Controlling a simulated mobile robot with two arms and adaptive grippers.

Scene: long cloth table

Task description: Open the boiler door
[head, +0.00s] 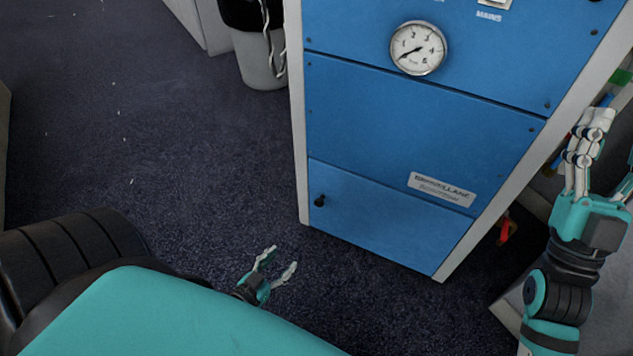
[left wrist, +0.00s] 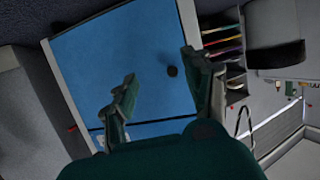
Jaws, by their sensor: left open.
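The boiler (head: 420,130) is a tall cabinet with blue front panels and pale side edges. Its lowest blue panel, the door (head: 390,220), lies flush with the front and looks shut. A small black knob (head: 319,200) sits near that panel's upper left corner. My left gripper (head: 277,261) is open and empty, low over the floor, left of and below the knob in the head view. In the left wrist view the black knob (left wrist: 172,71) shows between the fingers of my left gripper (left wrist: 158,65), apart from them. My right gripper (head: 592,120) is raised at the boiler's right; its jaw opening is unclear.
A round gauge (head: 418,48) and a name plate (head: 441,189) are on the boiler front. A grey bin (head: 259,65) stands behind it at the left. Dark carpet (head: 150,150) left of the boiler is mostly clear. A rack of coloured items (left wrist: 222,50) shows in the wrist view.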

